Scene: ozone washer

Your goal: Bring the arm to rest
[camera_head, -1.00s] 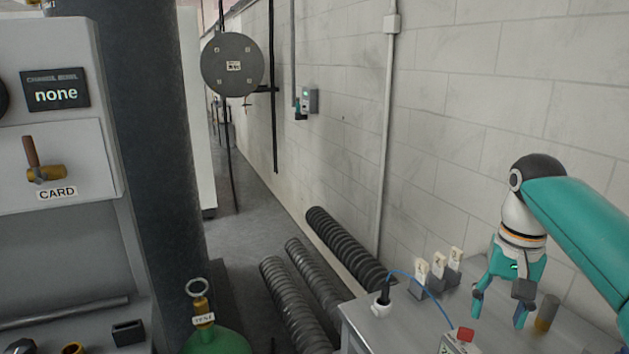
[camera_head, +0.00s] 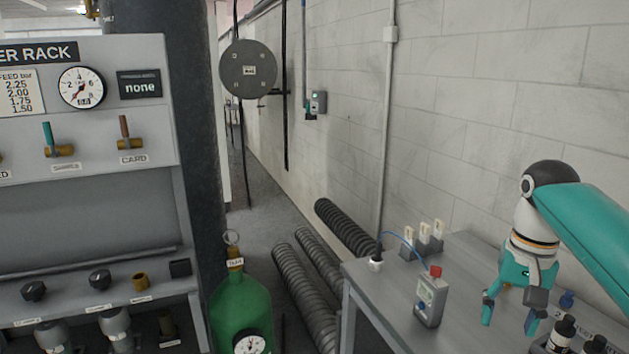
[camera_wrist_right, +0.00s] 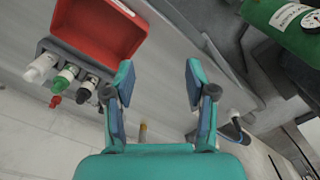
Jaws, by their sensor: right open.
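My right arm (camera_head: 600,220) comes in from the right edge in the head view, teal with a black and white wrist. My right gripper (camera_head: 507,318) points down over the grey bench (camera_head: 385,318), with its fingers apart and nothing between them. In the right wrist view the gripper (camera_wrist_right: 160,95) also shows open and empty, with bench surface beyond the fingers. My left gripper is in neither view.
A meter box (camera_head: 431,300) with a red top stands on the bench left of the gripper. Small bottles (camera_head: 562,332) stand near its right. A green cylinder (camera_head: 242,305) and a valve rack (camera_head: 85,215) are at left. A red bin (camera_wrist_right: 95,35) shows in the wrist view.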

